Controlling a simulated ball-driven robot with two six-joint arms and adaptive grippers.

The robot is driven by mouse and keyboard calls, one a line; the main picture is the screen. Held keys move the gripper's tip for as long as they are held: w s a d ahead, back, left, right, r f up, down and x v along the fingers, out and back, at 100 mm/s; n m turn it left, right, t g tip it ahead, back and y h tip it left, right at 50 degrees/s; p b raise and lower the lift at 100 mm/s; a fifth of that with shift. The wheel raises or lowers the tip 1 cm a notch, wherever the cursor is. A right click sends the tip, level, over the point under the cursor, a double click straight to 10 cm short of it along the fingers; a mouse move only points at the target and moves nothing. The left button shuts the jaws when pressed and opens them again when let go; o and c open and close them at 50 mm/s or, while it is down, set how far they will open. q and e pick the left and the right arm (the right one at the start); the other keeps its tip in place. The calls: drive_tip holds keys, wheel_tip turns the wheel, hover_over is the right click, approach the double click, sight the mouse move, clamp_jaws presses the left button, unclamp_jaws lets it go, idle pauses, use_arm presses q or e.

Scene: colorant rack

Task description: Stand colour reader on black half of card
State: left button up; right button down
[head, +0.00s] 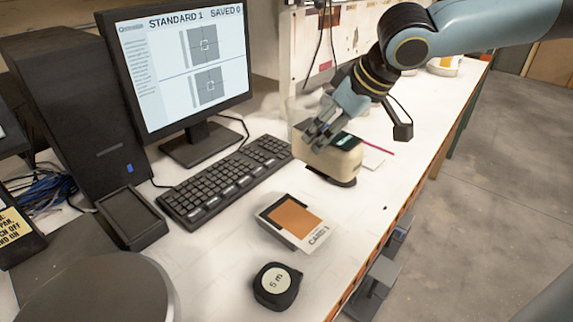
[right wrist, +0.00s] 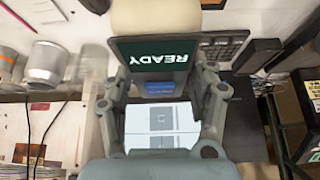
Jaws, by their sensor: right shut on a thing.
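The colour reader (head: 332,163) is a cream block with a dark screen and a dark foot. My right gripper (head: 322,136) is shut on its upper part. In the right wrist view, the reader's screen (right wrist: 160,55) reads READY, upside down, between the fingers of my right gripper (right wrist: 160,85). The reader looks upright or slightly tilted, low over the white bench; I cannot tell if its foot touches. A pale card (head: 373,158) lies partly behind the reader; no black half can be made out. My left gripper is not in view.
A keyboard (head: 225,180) and monitor (head: 185,60) stand left. A pink pencil (head: 377,147) lies behind the reader. The bench's right edge (head: 405,205) is close.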

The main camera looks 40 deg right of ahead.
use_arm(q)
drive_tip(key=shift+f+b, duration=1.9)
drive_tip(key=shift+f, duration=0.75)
use_arm(e)
drive_tip(key=shift+w+a+f, duration=0.5)
drive_tip(key=shift+a+f, duration=0.85)
drive_tip(key=shift+f, duration=0.15)
drive_tip(key=shift+w+a+f, duration=0.5)
drive_tip(key=shift+a+f, duration=0.8)
drive_tip(key=shift+f, duration=0.2)
drive_tip(key=shift+w+a+f, duration=0.5)
drive_tip(key=shift+a+f, duration=0.85)
drive_tip(key=shift+f, duration=0.15)
drive_tip(key=shift+c, duration=1.9)
unclamp_jaws()
drive_tip(key=shift+f, duration=0.15)
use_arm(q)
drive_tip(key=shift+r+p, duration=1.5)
use_arm(e)
drive_tip(key=v, duration=1.2)
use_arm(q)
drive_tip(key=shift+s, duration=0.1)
use_arm(e)
drive_tip(key=shift+s, duration=0.1)
